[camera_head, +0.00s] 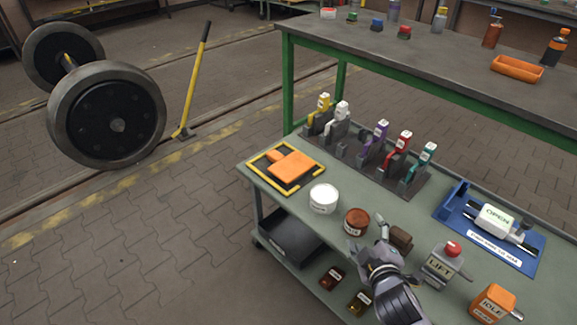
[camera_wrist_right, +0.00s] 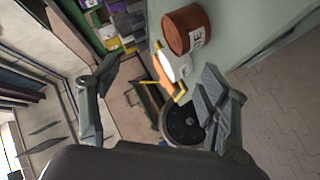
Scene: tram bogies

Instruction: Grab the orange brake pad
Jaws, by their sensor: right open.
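The orange brake pad (camera_head: 291,166) lies flat on a black mat with a yellow border (camera_head: 256,163) at the left end of the grey-green bench. In the right wrist view an orange part of it (camera_wrist_right: 163,74) shows beyond the white tub. My right gripper (camera_head: 394,248) is over the front of the bench, to the right of the pad and well apart from it, next to the brown tub and a brown block. Its fingers are spread with nothing between them in the wrist view (camera_wrist_right: 158,68). My left gripper is not in view.
A white tub (camera_head: 323,199) and a brown tub (camera_head: 356,222) stand between my right gripper and the pad. A brown block (camera_head: 401,238) is close to the gripper. A rack (camera_head: 350,153) with several coloured-handled tools stands behind. A wheelset (camera_head: 107,115) is on the floor at left.

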